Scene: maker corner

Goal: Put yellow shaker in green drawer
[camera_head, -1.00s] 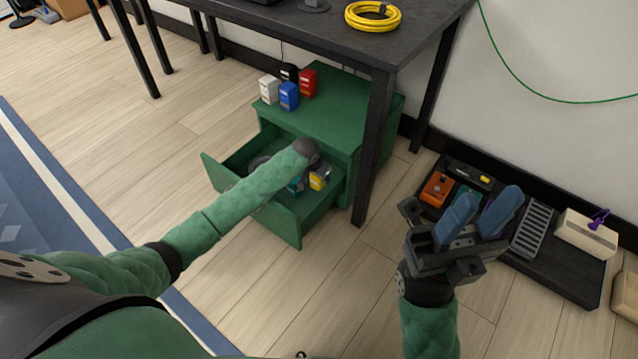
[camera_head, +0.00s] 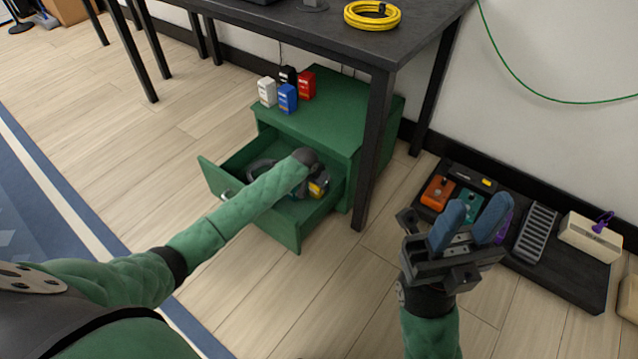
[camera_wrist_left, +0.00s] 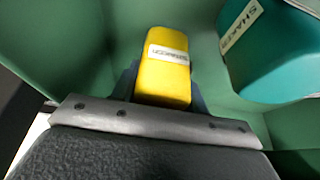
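The green drawer (camera_head: 278,232) is pulled out of the green cabinet under the table. My left gripper reaches down into the drawer area and is mostly hidden behind my forearm in the head view. The yellow shaker (camera_head: 317,189) shows below my left wrist, inside the drawer outline. In the left wrist view the yellow shaker (camera_wrist_left: 163,70), with a pale label, sits between the blue-grey fingers of my left gripper (camera_wrist_left: 162,88), which press close to its sides. I cannot tell whether it touches the drawer floor. My right gripper (camera_head: 470,215) is open and empty, right of the cabinet.
A teal shaker (camera_wrist_left: 275,55) stands close beside the yellow one. White (camera_head: 267,91), blue (camera_head: 287,98), red (camera_head: 307,85) and black (camera_head: 288,75) shakers stand on the cabinet top. A table leg (camera_head: 371,150) stands right of the drawer.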

